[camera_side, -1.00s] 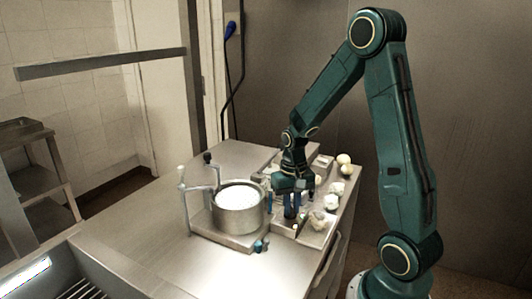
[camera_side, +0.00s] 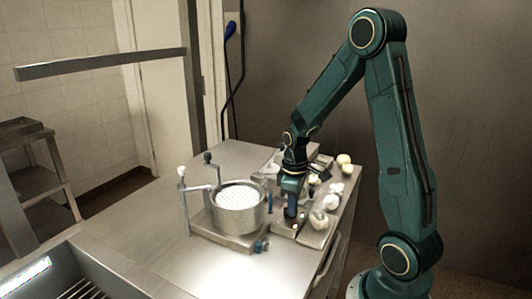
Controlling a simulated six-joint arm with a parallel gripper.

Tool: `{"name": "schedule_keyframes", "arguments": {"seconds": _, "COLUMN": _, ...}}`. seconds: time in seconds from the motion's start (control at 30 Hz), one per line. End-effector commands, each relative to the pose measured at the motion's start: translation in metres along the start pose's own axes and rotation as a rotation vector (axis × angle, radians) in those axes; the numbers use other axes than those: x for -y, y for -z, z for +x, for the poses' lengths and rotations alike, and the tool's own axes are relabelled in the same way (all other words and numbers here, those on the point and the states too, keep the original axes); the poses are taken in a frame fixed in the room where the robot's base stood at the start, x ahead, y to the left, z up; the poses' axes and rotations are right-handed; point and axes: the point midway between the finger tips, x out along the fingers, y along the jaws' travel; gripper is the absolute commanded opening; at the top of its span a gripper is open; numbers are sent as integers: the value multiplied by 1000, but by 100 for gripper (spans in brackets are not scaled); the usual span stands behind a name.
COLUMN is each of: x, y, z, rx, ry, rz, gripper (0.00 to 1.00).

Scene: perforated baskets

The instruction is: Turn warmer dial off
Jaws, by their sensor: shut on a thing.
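A round metal warmer pot (camera_side: 238,222) stands on a flat metal base (camera_side: 213,236), with a white perforated surface inside its rim. A small blue-green knob (camera_side: 262,246) sits at the base's front right corner; it may be the dial, but I cannot tell its setting. My gripper (camera_side: 291,215) points down to the right of the pot, apart from that knob. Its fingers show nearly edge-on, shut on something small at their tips. The fingers hide most of this, so I cannot tell what it is.
Trays (camera_side: 316,236) with several small pale items line the right edge of the metal table (camera_side: 150,225). The table's left side is clear.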

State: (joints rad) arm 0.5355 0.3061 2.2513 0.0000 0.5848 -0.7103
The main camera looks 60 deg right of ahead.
Motion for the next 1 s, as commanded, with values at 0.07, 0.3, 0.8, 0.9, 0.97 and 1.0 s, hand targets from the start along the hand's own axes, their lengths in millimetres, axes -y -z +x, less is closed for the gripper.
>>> {"name": "schedule_keyframes", "arguments": {"seconds": 0.07, "x": -1, "y": 1, "z": -1, "rx": -2, "ry": -2, "rz": -73, "gripper": 0}}
{"name": "schedule_keyframes", "arguments": {"seconds": 0.3, "x": -2, "y": 1, "z": -1, "rx": -2, "ry": -3, "rz": -301, "gripper": 0}}
{"name": "schedule_keyframes", "arguments": {"seconds": 0.8, "x": -5, "y": 3, "z": -1, "rx": -3, "ry": -4, "rz": -737, "gripper": 0}}
{"name": "schedule_keyframes", "arguments": {"seconds": 0.9, "x": -5, "y": 3, "z": -1, "rx": -3, "ry": -4, "rz": -795, "gripper": 0}}
{"name": "schedule_keyframes", "arguments": {"seconds": 0.97, "x": -5, "y": 3, "z": -1, "rx": -3, "ry": -4, "rz": -823, "gripper": 0}}
{"name": "schedule_keyframes", "arguments": {"seconds": 1.0, "x": -5, "y": 3, "z": -1, "rx": -3, "ry": -4, "rz": -839, "gripper": 0}}
